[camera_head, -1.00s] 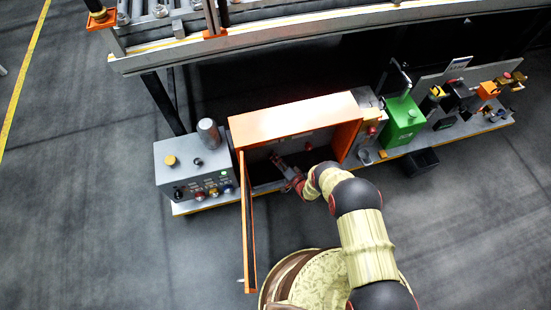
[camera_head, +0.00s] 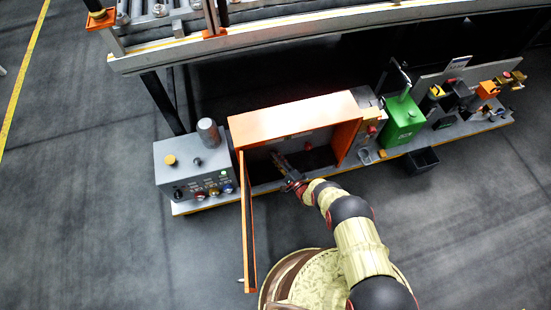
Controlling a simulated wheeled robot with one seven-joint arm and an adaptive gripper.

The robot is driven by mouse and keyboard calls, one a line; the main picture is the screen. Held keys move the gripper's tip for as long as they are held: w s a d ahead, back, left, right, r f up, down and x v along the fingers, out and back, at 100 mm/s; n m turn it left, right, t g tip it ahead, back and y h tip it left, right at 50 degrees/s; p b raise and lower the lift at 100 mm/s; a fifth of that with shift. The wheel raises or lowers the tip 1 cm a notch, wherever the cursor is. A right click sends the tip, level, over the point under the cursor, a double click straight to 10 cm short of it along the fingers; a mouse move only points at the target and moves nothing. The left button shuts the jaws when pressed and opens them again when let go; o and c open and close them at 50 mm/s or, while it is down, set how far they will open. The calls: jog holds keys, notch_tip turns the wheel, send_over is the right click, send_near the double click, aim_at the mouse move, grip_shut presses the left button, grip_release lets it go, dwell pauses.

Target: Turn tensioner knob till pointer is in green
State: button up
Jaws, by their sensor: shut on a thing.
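An orange cabinet (camera_head: 290,116) stands on the low bench with its door (camera_head: 248,225) swung open toward me. My gripper (camera_head: 278,160) reaches through the open front into the dark inside. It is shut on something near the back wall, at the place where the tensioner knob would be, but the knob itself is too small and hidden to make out. The pointer and its green zone cannot be seen in this view.
A grey control box (camera_head: 193,168) with knobs and buttons stands left of the cabinet. A green box (camera_head: 402,120) and several small devices stand to the right. A black bin (camera_head: 421,161) sits at the bench's front. The conveyor (camera_head: 300,32) runs behind and above.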

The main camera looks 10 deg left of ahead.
jog(key=shift+d, duration=0.1)
dwell(0.4)
jog(key=o, duration=1.2)
jog(key=shift+c, duration=0.2)
jog(key=v, duration=1.2)
